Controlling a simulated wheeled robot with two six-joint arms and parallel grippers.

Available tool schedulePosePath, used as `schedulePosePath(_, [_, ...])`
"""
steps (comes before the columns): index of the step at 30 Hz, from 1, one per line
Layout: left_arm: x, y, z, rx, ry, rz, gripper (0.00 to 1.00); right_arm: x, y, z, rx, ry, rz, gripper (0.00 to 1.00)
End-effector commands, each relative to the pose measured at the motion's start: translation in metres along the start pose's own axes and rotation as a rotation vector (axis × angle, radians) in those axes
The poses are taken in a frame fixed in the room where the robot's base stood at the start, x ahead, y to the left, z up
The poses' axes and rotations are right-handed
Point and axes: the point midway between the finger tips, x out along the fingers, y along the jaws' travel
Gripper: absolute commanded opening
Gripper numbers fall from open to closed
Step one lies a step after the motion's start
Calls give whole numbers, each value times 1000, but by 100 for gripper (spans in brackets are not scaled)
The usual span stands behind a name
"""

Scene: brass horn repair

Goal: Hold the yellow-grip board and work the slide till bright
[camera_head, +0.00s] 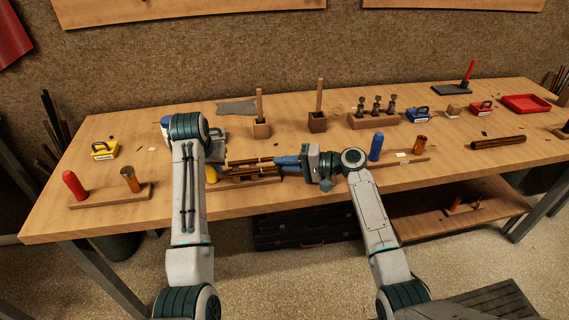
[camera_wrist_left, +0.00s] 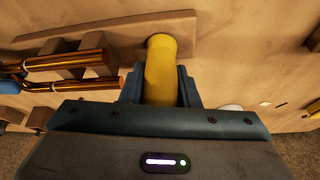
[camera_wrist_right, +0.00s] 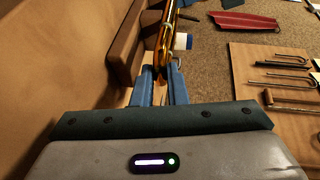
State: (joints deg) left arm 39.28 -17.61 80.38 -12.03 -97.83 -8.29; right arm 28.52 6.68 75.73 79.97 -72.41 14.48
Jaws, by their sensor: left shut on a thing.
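The yellow grip (camera_head: 212,175) stands at the left end of a wooden board (camera_head: 262,181). My left gripper (camera_wrist_left: 160,82) is shut on this yellow grip (camera_wrist_left: 160,60); in the head view my left arm partly hides it. A slide of copper-coloured tubes (camera_head: 250,162) lies over the board, and its tubes (camera_wrist_left: 70,64) show beside the grip in the left wrist view. My right gripper (camera_head: 283,163) is at the slide's right end. In the right wrist view its fingers (camera_wrist_right: 162,85) stand on both sides of a brass tube (camera_wrist_right: 163,45); whether they press on it is unclear.
A blue grip (camera_head: 376,147) stands just right of my right gripper. Wooden blocks with upright sticks (camera_head: 318,122) stand behind.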

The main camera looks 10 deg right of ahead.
Motion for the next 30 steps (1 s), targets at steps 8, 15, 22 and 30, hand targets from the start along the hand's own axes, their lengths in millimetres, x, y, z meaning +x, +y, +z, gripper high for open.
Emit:
schedulePosePath(8, [0, 0, 0, 0, 0, -1, 6, -3, 2, -1, 0, 0, 2, 0])
schedulePosePath(15, [0, 0, 0, 0, 0, -1, 6, -33, 8, -14, 0, 0, 2, 0])
schedulePosePath(22, [0, 0, 0, 0, 0, -1, 6, -34, 8, -14, 0, -2, 0, 0])
schedulePosePath(30, [0, 0, 0, 0, 0, -1, 6, -34, 8, -14, 0, -2, 0, 35])
